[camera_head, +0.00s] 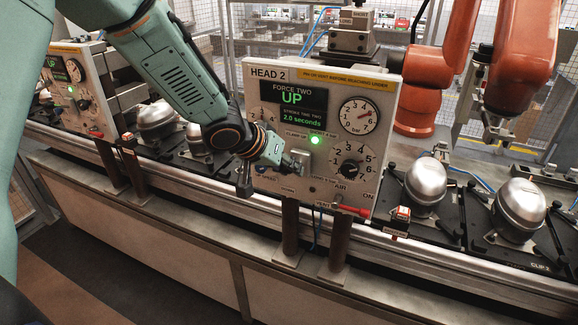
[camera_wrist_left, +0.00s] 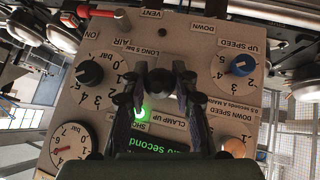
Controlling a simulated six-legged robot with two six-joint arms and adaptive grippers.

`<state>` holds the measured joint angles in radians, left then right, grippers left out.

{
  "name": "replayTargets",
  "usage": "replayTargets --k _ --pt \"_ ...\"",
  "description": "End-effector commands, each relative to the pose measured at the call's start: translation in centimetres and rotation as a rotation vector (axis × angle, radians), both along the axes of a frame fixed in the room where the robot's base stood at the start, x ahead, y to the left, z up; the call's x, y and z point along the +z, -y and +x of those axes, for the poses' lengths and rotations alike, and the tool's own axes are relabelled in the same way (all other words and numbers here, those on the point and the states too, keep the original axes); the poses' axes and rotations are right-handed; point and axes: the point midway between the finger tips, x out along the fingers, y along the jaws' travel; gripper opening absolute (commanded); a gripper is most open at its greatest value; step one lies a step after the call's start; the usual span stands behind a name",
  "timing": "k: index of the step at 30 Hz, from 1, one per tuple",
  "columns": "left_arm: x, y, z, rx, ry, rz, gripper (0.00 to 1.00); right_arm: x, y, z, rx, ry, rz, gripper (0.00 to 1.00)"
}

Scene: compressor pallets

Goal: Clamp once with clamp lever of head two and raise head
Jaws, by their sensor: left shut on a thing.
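The head two panel (camera_head: 268,91) is a grey box labelled HEAD 2, and its display (camera_head: 291,103) reads FORCE TWO, UP and 2.0 seconds. My left gripper (camera_head: 296,162) is at the lower middle of the panel, shut on the clamp lever. In the left wrist view, the lever's dark round knob (camera_wrist_left: 161,83) sits between the fingers of my left gripper (camera_wrist_left: 160,98), and the panel appears upside down. The fingers hide most of the lever's shaft. A green lamp (camera_head: 315,140) is lit above the gripper. My right gripper is not in view.
A black dial (camera_head: 350,170) and a pressure gauge (camera_head: 358,116) are right of the gripper. Silver domed compressors (camera_head: 427,182) stand on the line at right. An orange robot arm (camera_head: 525,60) stands behind. Another head panel (camera_head: 66,85) is at left.

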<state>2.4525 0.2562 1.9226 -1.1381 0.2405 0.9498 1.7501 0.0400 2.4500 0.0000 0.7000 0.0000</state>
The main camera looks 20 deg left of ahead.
Motion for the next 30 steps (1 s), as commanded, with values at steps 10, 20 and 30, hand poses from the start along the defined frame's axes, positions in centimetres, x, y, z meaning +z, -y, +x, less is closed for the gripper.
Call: replayTargets --k 10,20,30 --pt "0.40 -0.02 0.38 0.001 0.010 -0.003 0.33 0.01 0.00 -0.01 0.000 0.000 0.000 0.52" --pt "0.14 0.01 0.39 0.000 0.004 -0.001 0.52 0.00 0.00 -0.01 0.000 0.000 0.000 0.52" --pt "1.06 -0.34 -0.31 0.001 0.005 -0.002 0.52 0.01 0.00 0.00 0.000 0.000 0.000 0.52"
